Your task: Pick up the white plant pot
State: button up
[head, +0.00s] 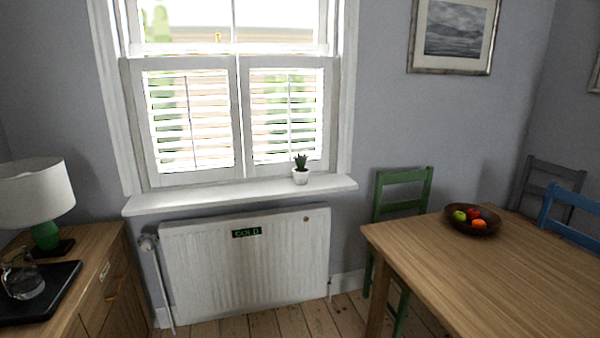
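A small white plant pot (300,177) with a dark green spiky plant (301,161) in it stands upright on the white window sill (190,202). It is right of the sill's middle, in front of the shuttered window. Nothing touches or covers it. My gripper is not in view.
A white radiator (245,265) with a "COLD" label hangs below the sill. A wooden table (520,270) with a fruit bowl (472,225) and a green chair (402,195) stand at right. A wooden cabinet (95,265) with a lamp (38,195) stands at left. Bare floorboards (265,326) show between.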

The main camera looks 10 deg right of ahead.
aim_at(301, 174)
jog(key=i+j+z, duration=0.1)
jog(key=i+j, duration=0.45)
jog(key=i, duration=0.2)
jog(key=i+j+z, duration=0.1)
jog(key=i+j, duration=0.55)
jog(key=i, duration=0.1)
